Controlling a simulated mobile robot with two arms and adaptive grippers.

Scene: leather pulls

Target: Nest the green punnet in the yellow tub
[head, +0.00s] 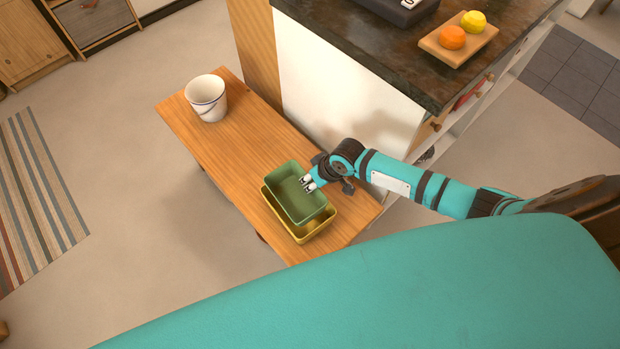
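The green punnet (289,193) is an open rectangular tray, upright as far as I can see. It overlaps the yellow tub (320,232) in the head view, shifted toward the tub's far left side. The tub stands on the wooden bench, its near wall and part of its left edge showing; the rest is hidden behind the punnet. I cannot tell whether the punnet rests in the tub or is above it. My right gripper (308,184) has its pale fingertips at the punnet's right rim; its grip on the rim is unclear. My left gripper is not in view.
A white bucket (206,98) stands at the far end of the wooden bench (238,138), with bare wood between. A dark-topped counter (400,45) rises close to the right of the bench. It carries a board (459,42) with an orange fruit and a yellow fruit.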

